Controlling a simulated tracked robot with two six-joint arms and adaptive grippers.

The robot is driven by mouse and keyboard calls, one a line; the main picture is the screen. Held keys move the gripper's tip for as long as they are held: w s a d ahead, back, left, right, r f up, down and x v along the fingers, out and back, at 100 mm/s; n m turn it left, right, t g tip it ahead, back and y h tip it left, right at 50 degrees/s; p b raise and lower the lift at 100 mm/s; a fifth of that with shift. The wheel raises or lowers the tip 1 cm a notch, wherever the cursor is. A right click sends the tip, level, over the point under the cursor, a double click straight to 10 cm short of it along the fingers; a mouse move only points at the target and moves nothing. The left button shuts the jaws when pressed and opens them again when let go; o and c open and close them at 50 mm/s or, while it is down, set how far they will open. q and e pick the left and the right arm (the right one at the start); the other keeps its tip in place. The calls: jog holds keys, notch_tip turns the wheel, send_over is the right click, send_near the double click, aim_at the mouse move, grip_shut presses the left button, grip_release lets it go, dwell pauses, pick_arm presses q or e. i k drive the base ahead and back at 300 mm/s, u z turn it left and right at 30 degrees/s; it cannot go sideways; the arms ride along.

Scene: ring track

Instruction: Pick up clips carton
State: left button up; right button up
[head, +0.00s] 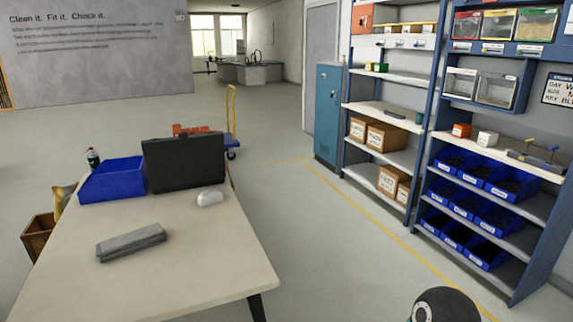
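Several brown cardboard cartons with white labels stand on the left shelf unit. On its middle shelf are a smaller carton (357,129) and a larger carton (386,138) to its right. On the shelf below are a carton (388,181) and another carton (404,191) partly cut off by the rack post. The labels are too small to read surely, so I cannot tell which one is the clips carton. Neither of my grippers is in view. A dark rounded part at the bottom right looks like part of my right arm.
A table (190,268) in front of me holds a blue bin (113,180), a black case (184,162), a white mouse (209,197) and a grey case (131,243). A blue trolley (232,130) stands behind. Open floor (310,215) lies between table and shelves.

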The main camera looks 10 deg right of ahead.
aim_at(486, 138)
jog(key=z, duration=0.6)
jog(key=i, duration=1.35)
jog(key=z, duration=1.2)
jog(key=i, duration=2.85)
jog(key=u, duration=0.1)
